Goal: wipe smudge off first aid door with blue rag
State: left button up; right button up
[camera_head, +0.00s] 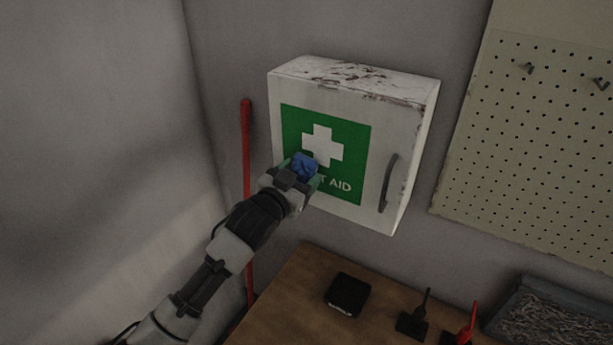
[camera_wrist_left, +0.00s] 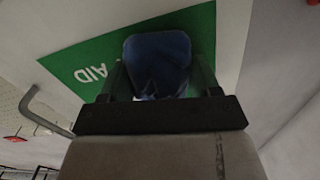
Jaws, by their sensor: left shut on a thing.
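The first aid cabinet (camera_head: 335,205) is a white box on the wall with worn, rusty patches on its top. Its door bears a green sign (camera_head: 357,143) with a white cross, and a grey handle (camera_head: 388,183) at the right. My left gripper (camera_head: 302,171) is shut on the blue rag (camera_head: 304,164), in front of the sign's lower left part. In the left wrist view the rag (camera_wrist_left: 158,62) sits between the fingers against the green sign (camera_wrist_left: 80,70); whether it touches the door I cannot tell. No smudge is visible; the rag and gripper hide part of the sign. My right gripper is not in view.
A wooden bench (camera_head: 290,300) below holds a black box (camera_head: 347,294), a black-handled item (camera_head: 413,320) and a red-handled one (camera_head: 466,326). A grey tray (camera_head: 545,315) stands at the right. A pegboard (camera_head: 540,140) hangs right of the cabinet. A red pole (camera_head: 246,150) stands left.

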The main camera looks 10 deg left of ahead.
pick_arm(q)
jog(key=shift+w+a, duration=0.3)
jog(key=shift+a, duration=0.35)
jog(key=shift+w+a, duration=0.25)
jog(key=shift+a, duration=0.4)
jog(key=shift+s+d, duration=0.1)
jog(key=shift+s+p, duration=0.2)
jog(key=shift+p, duration=0.2)
jog(key=shift+p+v, duration=1.05)
jog(key=shift+v, duration=1.7)
jog(key=shift+v, duration=1.55)
jog(key=shift+w+f, duration=0.1)
jog(key=shift+f, duration=0.05)
